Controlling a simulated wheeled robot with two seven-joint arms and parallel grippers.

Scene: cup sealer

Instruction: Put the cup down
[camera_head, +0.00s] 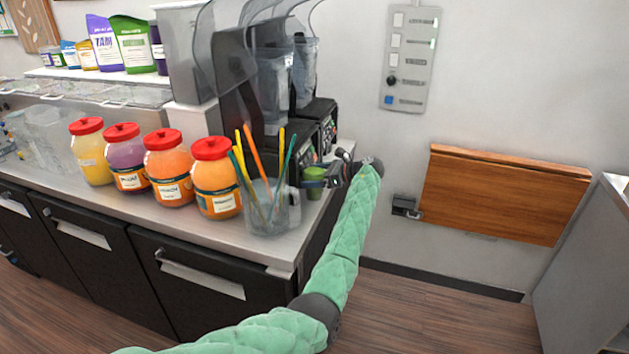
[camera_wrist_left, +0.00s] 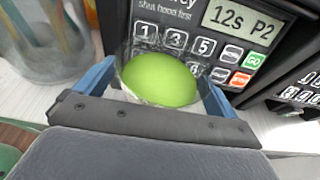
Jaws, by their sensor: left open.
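A green cup (camera_head: 313,186) stands upright on the counter near its right end, in front of the black machine. In the left wrist view its round light-green top (camera_wrist_left: 160,80) lies between the two blue fingers. My left gripper (camera_head: 318,180) is open around the cup, one finger on each side. The wrist view does not clearly show whether the fingers touch it. The cup's lower part is partly hidden. My right gripper is not in view.
The black machine (camera_wrist_left: 190,40) with keypad and display stands right behind the cup. A clear jug (camera_head: 270,210) holding coloured straws stands to the left. Several red-lidded jars (camera_head: 217,180) line the counter (camera_head: 190,218). A wooden panel (camera_head: 505,195) hangs on the wall at right.

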